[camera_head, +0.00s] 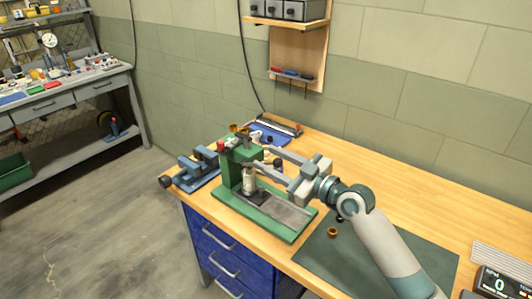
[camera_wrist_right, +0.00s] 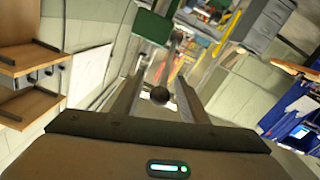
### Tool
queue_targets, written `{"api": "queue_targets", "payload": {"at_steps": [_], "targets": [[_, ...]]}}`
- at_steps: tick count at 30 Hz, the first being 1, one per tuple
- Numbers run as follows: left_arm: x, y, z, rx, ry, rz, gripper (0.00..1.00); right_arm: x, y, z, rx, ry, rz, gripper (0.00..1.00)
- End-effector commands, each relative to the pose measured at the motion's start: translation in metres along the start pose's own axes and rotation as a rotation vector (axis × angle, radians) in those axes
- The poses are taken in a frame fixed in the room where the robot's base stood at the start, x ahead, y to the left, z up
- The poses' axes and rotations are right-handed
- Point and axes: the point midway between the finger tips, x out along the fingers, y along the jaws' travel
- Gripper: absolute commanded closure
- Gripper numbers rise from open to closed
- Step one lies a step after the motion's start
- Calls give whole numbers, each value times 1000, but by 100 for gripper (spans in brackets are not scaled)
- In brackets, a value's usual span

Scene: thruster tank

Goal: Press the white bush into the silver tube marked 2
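The green press (camera_head: 240,165) stands on its green base near the bench's left edge. A silver cylinder (camera_head: 249,183) stands upright under its ram, on a dark block; this looks like the tube, but no number can be read. I cannot make out the white bush separately. My right gripper (camera_head: 266,161) reaches in from the right beside the press head, its two fingers apart. In the right wrist view a dark round knob (camera_wrist_right: 160,95) shows between the spread fingers, with visible gaps on both sides. My left gripper is out of view.
A blue vise-like fixture (camera_head: 192,171) sits left of the press. A dark green mat (camera_head: 310,257) lies in front, with a brass ring (camera_head: 332,232) and a small dark part on it. A display unit (camera_head: 494,282) stands at the right. The bench's right rear is clear.

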Motion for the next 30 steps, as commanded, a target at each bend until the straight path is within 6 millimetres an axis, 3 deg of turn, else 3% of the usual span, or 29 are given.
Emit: {"api": "queue_targets", "payload": {"at_steps": [6, 16, 21, 30], "targets": [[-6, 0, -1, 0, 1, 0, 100, 16, 0, -1, 0, 1, 0, 60], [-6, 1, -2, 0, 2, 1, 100, 18, 0, 0, 0, 1, 0, 60], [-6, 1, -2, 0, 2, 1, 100, 18, 0, 0, 0, 1, 0, 98], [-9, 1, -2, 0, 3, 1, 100, 18, 0, -2, -1, -8, -3, 100]]}}
